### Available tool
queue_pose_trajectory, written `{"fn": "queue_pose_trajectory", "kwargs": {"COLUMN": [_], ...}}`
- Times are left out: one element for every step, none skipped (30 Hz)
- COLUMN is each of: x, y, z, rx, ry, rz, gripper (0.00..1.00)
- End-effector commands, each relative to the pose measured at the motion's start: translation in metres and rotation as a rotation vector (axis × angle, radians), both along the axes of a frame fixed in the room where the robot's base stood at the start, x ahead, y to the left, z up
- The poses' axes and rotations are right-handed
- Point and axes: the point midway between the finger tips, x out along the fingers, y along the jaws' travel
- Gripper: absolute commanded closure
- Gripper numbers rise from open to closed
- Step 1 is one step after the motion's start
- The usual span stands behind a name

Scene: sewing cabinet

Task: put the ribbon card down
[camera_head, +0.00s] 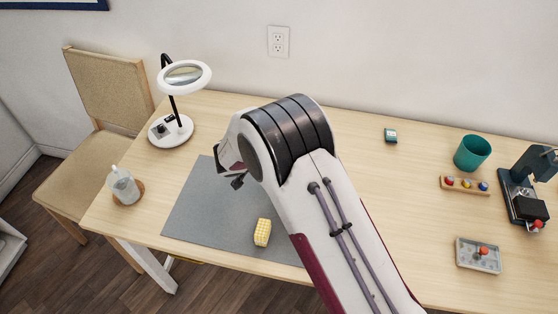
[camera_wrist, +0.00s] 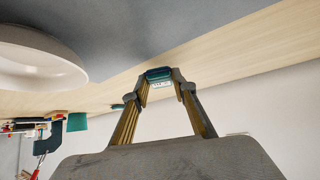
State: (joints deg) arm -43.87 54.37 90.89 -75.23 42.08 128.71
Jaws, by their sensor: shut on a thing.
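In the wrist view my gripper (camera_wrist: 160,82) is shut on a small teal piece with a white label, which I take to be the ribbon card (camera_wrist: 157,73). It sits between the two fingertips. In the head view only a dark part of my gripper (camera_head: 238,180) shows past the white wrist, over the grey mat (camera_head: 199,207). The card is hidden there by my own arm. I cannot tell how far the card is above the mat.
A yellow checked block (camera_head: 262,232) lies on the mat's front part. A magnifier lamp (camera_head: 171,130) and a glass jar (camera_head: 124,186) stand to the left.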

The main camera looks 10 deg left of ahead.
Motion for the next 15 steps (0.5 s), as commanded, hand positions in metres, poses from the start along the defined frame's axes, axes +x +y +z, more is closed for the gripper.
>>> {"fn": "queue_pose_trajectory", "kwargs": {"x": [0.0001,0.0001,0.0002,0.0001,0.0002,0.0001,0.0002,0.0002,0.0002,0.0001,0.0001,0.0001,0.0001,0.0001,0.0001], "y": [0.0002,0.0002,0.0002,0.0003,0.0002,0.0004,0.0003,0.0003,0.0003,0.0004,0.0003,0.0003,0.0003,0.0003,0.0002], "z": [-0.0043,-0.006,-0.0077,-0.0086,-0.0091,-0.0093,-0.0093,-0.0091,-0.0091,-0.0091,-0.0091,-0.0091,-0.0092,-0.0096,-0.0103], "rx": [-0.001,0.0,0.001,0.001,0.001,0.001,0.001,0.001,0.001,0.001,0.001,0.001,0.001,0.001,0.001], "ry": [0.0,0.0,0.0,-0.001,-0.001,-0.001,-0.001,-0.001,-0.001,-0.001,-0.001,-0.001,-0.001,-0.001,0.0], "rz": [0.001,0.001,0.001,0.0,0.0,0.0,0.0,0.0,0.0,0.0,0.0,0.0,0.0,0.0,0.001], "gripper": [0.88,0.88,0.88,0.88,0.88,0.88,0.88,0.88,0.88,0.88,0.88,0.88,0.88,0.88,0.88]}}
